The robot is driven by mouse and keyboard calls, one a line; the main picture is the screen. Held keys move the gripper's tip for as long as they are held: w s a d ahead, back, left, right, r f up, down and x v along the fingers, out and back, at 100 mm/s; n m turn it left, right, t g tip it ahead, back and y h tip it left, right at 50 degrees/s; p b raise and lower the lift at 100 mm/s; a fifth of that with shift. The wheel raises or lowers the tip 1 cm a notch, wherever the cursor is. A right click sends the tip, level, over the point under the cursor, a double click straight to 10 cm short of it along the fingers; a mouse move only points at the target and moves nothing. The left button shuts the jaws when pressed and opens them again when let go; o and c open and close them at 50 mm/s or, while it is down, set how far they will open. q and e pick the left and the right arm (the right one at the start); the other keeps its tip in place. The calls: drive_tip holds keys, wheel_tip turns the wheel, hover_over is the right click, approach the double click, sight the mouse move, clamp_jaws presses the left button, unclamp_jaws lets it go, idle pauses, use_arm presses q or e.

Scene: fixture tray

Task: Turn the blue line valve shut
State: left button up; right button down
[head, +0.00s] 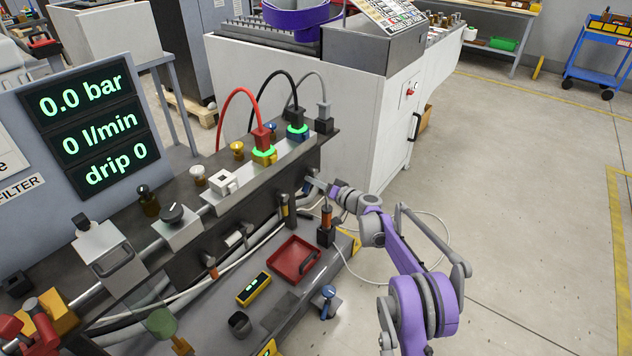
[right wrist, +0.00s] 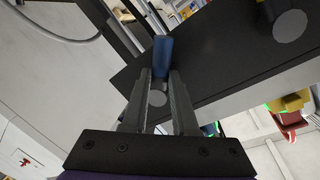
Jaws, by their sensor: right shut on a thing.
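The blue valve handle (right wrist: 163,57) shows between the fingertips of my right gripper (right wrist: 158,80) in the right wrist view. The fingers are shut on it, and its blue grip sticks out beyond them. In the head view my right gripper (head: 318,186) reaches the front face of the dark manifold (head: 262,190) near its right end. There the gripper hides the valve handle, so its angle is hard to tell. The display panel (head: 88,122) reads 0.0 bar, 0 l/min and drip 0. My left gripper is not in view.
A red tray (head: 294,260), a yellow meter (head: 254,288), an orange-handled tool (head: 326,220) and a blue-knobbed part (head: 328,296) are on or by the bench below. Red, black and grey hoses rise from the manifold top. A white cabinet (head: 270,95) stands behind. The floor at right is clear.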

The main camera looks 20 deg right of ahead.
drive_tip(key=shift+s+a+r+m+g+y, duration=0.1)
drive_tip(key=shift+r+m+g+y, duration=0.2)
drive_tip(key=shift+m, duration=1)
drive_tip(key=shift+s+a+r+m+g+y, duration=0.1)
drive_tip(key=shift+r+m+g+y, duration=0.25)
drive_tip(key=shift+m, duration=0.95)
drive_tip(key=shift+a+r+m+g+y, duration=0.15)
drive_tip(key=shift+r+m+g, duration=0.2)
drive_tip(key=shift+m, duration=0.95)
drive_tip(key=shift+d+r, duration=0.1)
drive_tip(key=c, duration=0.7)
unclamp_jaws()
drive_tip(key=shift+d, duration=0.1)
drive_tip(key=p+v, duration=0.2)
drive_tip(key=v, duration=0.8)
drive_tip(key=shift+s+d, duration=0.15)
drive_tip(key=shift+s, duration=0.2)
